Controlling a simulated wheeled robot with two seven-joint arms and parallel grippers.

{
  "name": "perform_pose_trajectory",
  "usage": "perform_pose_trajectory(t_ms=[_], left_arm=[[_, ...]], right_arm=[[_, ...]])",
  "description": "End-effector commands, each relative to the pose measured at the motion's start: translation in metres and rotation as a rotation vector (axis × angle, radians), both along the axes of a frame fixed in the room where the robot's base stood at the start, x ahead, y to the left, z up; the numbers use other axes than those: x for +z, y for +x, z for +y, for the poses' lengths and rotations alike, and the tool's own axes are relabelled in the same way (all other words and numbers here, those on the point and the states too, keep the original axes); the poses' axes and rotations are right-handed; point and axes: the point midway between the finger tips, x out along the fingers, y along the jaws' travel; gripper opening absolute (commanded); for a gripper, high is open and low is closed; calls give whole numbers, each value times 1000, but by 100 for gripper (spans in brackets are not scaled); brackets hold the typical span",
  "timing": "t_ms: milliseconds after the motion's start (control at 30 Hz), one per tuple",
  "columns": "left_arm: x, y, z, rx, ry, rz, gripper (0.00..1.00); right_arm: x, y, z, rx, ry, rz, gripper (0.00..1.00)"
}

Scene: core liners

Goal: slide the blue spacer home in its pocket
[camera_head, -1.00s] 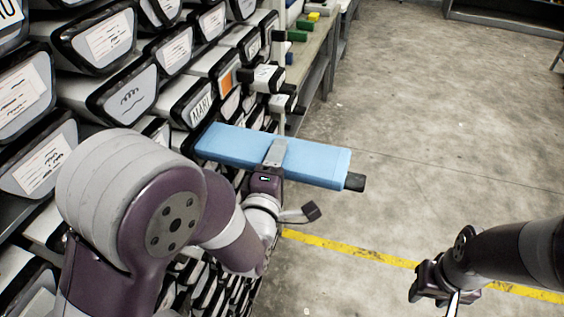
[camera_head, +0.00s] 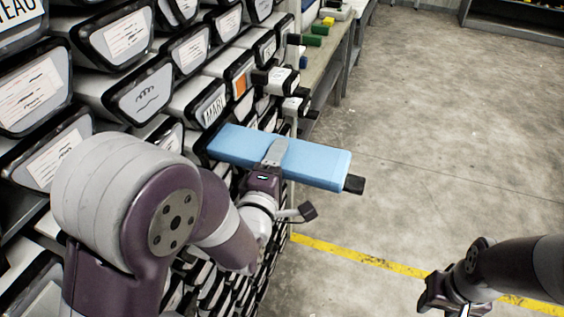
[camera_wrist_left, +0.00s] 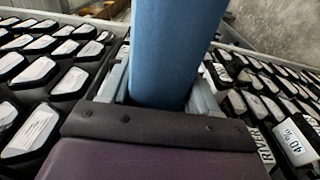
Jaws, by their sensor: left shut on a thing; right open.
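The blue spacer (camera_head: 316,164) is a long light-blue block with a dark tab at its right end. My left gripper (camera_head: 275,152) is shut on it near its middle and holds it in front of the rack. The spacer's left end is close to the rack face; I cannot tell whether it touches or enters a pocket. In the left wrist view the spacer (camera_wrist_left: 176,50) stands between the jaws and hides what lies beyond. My right gripper (camera_head: 440,298) is open and empty at the lower right, over the floor. I cannot make out the spacer's pocket.
A rack of labelled grey liners (camera_head: 145,95) with black rims fills the left side. Several black-and-white ends (camera_head: 282,80) stick out from it above the spacer. A bench (camera_head: 335,50) with small coloured blocks stands behind. Open floor (camera_head: 440,130) with a yellow line lies to the right.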

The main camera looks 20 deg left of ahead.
Motion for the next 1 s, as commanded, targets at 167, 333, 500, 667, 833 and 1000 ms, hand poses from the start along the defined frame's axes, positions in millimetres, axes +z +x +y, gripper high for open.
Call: perform_pose_trajectory(t_ms=[167, 333, 500, 667, 833, 1000], left_arm=[[0, 0, 5, 1, 1, -1, 15], [0, 0, 9, 1, 1, -1, 15], [0, 0, 13, 1, 0, -2, 15], [0, 1, 17, 1, -1, -2, 15], [0, 1, 22, 1, 0, -2, 15], [0, 1, 26, 1, 1, -1, 15]], right_arm=[[-1, 0, 0, 0, 0, 0, 45], [-2, 0, 0, 0, 0, 0, 45], [-3, 0, 0, 0, 0, 0, 45], [-3, 0, 0, 0, 0, 0, 45], [-4, 0, 0, 0, 0, 0, 45], [-5, 0, 0, 0, 0, 0, 45]])
